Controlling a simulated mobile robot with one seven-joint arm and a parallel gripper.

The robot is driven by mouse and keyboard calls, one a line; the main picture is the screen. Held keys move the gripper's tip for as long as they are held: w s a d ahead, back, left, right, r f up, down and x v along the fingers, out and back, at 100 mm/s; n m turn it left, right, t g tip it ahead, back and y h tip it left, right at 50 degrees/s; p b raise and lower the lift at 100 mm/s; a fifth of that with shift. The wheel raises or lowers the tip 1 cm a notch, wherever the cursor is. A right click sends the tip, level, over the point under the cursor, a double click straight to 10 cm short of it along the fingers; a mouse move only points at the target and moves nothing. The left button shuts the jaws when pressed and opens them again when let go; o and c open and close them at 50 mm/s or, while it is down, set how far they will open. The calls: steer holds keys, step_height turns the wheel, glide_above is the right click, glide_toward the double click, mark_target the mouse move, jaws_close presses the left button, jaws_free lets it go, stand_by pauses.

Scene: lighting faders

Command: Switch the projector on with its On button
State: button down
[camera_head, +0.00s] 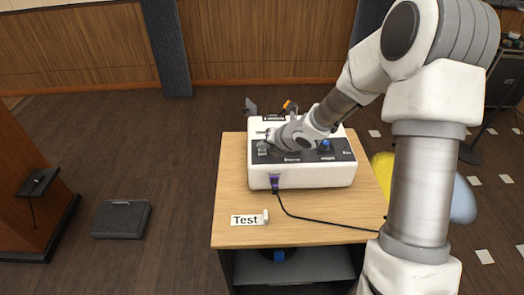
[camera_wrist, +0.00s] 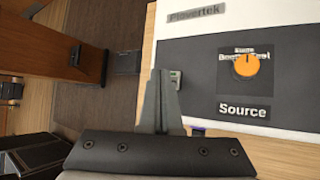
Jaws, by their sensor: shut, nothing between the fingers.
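A white box with a black control panel (camera_head: 344,151) stands on a wooden table; I take it as the projector, though no such label is readable. Its panel also fills the right of the wrist view (camera_wrist: 205,55). My gripper (camera_head: 264,135) is shut and empty over the left part of the panel. Its closed fingers (camera_wrist: 161,75) point at the panel's left edge in the wrist view. A small grey-green control (camera_wrist: 176,78) shows just beside the fingertips, partly hidden by them. A grey control (camera_head: 263,149) sits just below my gripper in the head view. No On lettering is readable.
An orange knob (camera_wrist: 245,66) sits above a "Source" label (camera_wrist: 243,110). A blue knob (camera_head: 325,145) is on the right of the panel. A purple plug (camera_head: 274,182) with a black cable hangs at the front. A "Test" label (camera_head: 245,219) lies on the table (camera_head: 310,233).

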mark_target(264, 154)
stand_by(0.4)
steer(key=shift+f+b, duration=0.5)
steer(key=shift+b, duration=0.1)
steer(key=shift+r, duration=0.1)
steer(key=shift+r+p, duration=0.4)
step_height(264, 154, up, 6)
steer(key=p, duration=0.5)
stand_by(0.5)
